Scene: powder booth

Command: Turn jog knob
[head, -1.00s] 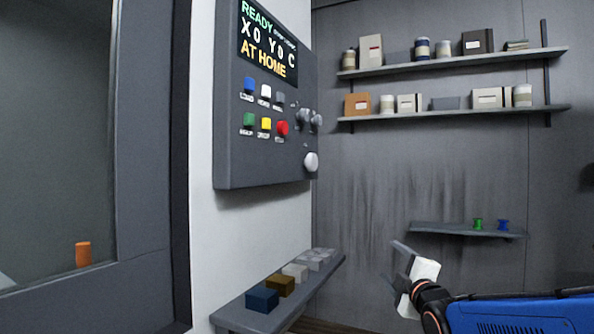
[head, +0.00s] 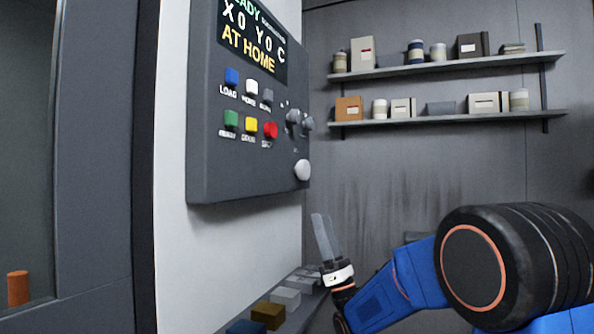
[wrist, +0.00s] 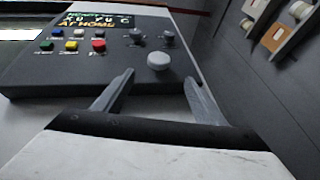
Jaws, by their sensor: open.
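The dark grey control panel (head: 235,172) hangs on the white wall, and its screen (head: 252,35) shows "AT HOME". A large pale round knob (head: 302,170) sits at its lower right corner. Two smaller grey knobs (head: 299,121) sit above it; I cannot read which knob is labelled jog. My gripper (head: 324,236) is open and empty, pointing up, below and apart from the panel. In the wrist view, the pale knob (wrist: 158,61) lies ahead, beyond and between the two open fingertips (wrist: 160,80).
Blue, white, grey, green, yellow and red buttons (head: 250,106) sit left of the knobs. A low ledge with coloured blocks (head: 268,314) runs under the panel, close to my gripper. Wall shelves (head: 450,115) hold boxes and jars behind. An orange cylinder (head: 18,288) shows behind the window at left.

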